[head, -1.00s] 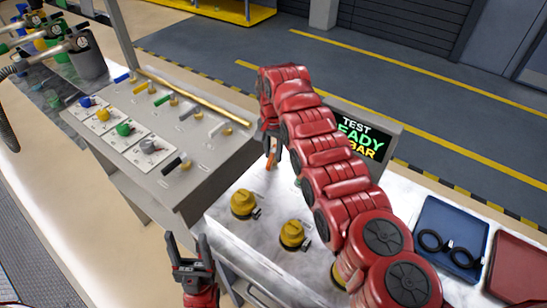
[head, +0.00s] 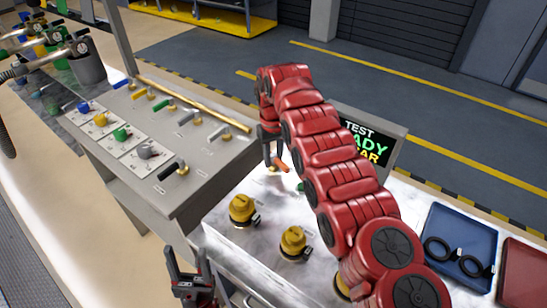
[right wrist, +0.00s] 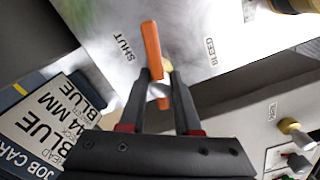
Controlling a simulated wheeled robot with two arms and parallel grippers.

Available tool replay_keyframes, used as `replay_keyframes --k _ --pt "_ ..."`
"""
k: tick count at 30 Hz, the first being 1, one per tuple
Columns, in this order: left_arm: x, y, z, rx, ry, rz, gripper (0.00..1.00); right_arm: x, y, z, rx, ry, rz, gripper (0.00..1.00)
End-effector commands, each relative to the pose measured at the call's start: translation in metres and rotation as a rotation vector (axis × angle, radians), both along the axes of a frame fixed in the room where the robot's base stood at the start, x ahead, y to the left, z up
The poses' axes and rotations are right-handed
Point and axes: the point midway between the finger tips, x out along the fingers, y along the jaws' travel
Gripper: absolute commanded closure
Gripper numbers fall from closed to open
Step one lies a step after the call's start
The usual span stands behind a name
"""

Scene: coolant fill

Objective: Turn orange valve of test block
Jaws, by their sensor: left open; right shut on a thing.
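The orange valve handle (head: 282,166) is on the pale test block (head: 222,238), at its far left part. In the right wrist view the handle (right wrist: 152,48) is a flat orange lever lying between the printed words SHUT on its left and BLEED on its right, closer to SHUT. My right gripper (head: 272,160) reaches down at the valve; in the wrist view its fingers (right wrist: 158,78) are closed around the near part of the valve, which they partly hide. My left gripper (head: 187,254) is open and empty, in front of the block's left side.
Yellow-capped fittings (head: 293,242) stand on the block, below my right arm. A display (head: 372,140) stands behind it, partly hidden. A grey panel (head: 205,170) with coloured levers is at left. A blue tray (head: 457,245) with black rings and a red tray (head: 522,270) are at right.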

Motion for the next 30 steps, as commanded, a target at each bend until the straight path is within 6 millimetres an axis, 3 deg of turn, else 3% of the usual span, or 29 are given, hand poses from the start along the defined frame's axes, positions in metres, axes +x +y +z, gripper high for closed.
replay_keyframes --k 12,30 --pt "0.0000 0.0000 0.0013 0.000 0.000 0.000 0.39 0.0015 0.0003 0.0021 0.001 -0.006 0.229 1.00" --pt "0.0000 0.0000 0.0014 0.000 0.000 0.000 0.39 0.0015 0.0006 0.0023 0.001 -0.007 0.278 1.00"
